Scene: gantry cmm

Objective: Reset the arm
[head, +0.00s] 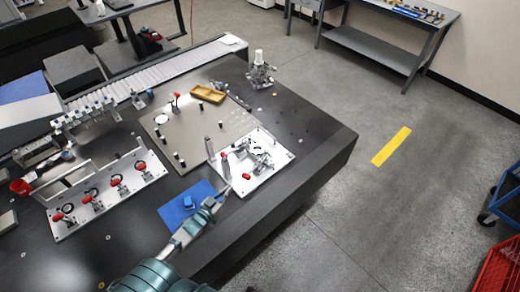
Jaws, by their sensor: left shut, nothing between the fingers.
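My left arm comes in from the bottom of the head view and reaches up and right over the front of the dark table (318,158). My left gripper (224,192) is at its end, shut and empty. It shows over the right edge of a blue mat (175,213), near the front left corner of a white fixture plate (278,165). I cannot tell how high the fingertips are above the table. My right gripper is not in view.
A beige plate (190,130) with dark pegs and a yellow tray (207,93) lie behind the gripper. A white clamp panel (108,193) stands at left. A grey probe stand (260,72) is at the back. Open floor (390,200) lies right of the table, with a red crate (500,268).

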